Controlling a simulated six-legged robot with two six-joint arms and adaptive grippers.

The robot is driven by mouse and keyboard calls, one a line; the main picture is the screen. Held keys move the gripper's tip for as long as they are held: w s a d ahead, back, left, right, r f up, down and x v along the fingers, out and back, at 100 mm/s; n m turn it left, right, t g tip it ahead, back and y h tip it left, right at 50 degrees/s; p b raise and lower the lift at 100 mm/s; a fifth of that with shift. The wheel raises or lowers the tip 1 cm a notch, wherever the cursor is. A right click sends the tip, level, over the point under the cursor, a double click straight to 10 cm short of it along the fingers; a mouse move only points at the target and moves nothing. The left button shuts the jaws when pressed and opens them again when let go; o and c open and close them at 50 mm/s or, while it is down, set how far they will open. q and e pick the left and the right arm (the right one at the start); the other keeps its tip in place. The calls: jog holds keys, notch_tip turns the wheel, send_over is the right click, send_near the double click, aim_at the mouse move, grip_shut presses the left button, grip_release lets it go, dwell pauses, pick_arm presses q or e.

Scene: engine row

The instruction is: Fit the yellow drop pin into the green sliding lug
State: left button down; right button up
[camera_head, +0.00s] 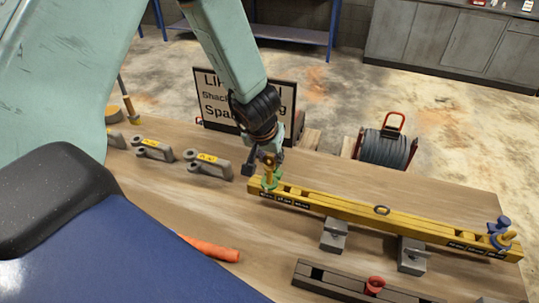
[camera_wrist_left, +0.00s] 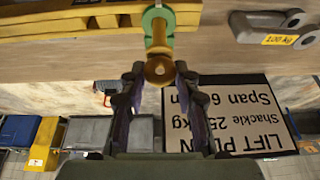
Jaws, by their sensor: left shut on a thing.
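The yellow drop pin (camera_head: 268,164) is upright at the left end of the yellow beam (camera_head: 345,214). My left gripper (camera_head: 260,158) is shut on it, coming from behind. In the left wrist view the pin (camera_wrist_left: 158,68) lies between the two dark fingers (camera_wrist_left: 158,84), its round end towards the camera. The green sliding lug (camera_head: 270,182) sits on the beam directly below the pin. In the left wrist view the lug's green ring (camera_wrist_left: 150,17) lines up with the pin's far end. How deep the pin sits in it is hidden. My right gripper is not in view.
A blue lug (camera_head: 500,225) with a yellow pin stands at the beam's right end. Grey blocks (camera_head: 334,236) support the beam. Grey shackles (camera_head: 208,164) lie to the left. A lift plan sign (camera_head: 222,100) and a cable reel (camera_head: 385,150) stand behind.

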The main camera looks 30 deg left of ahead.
aim_at(269, 168)
pick_arm(q)
jog(key=shift+f+b, duration=2)
jog(key=shift+f, duration=0.65)
jog(key=c, duration=0.9)
grip_release()
jog(key=shift+r, duration=0.15)
jog(key=v, duration=1.2)
jog(key=shift+s, duration=0.1)
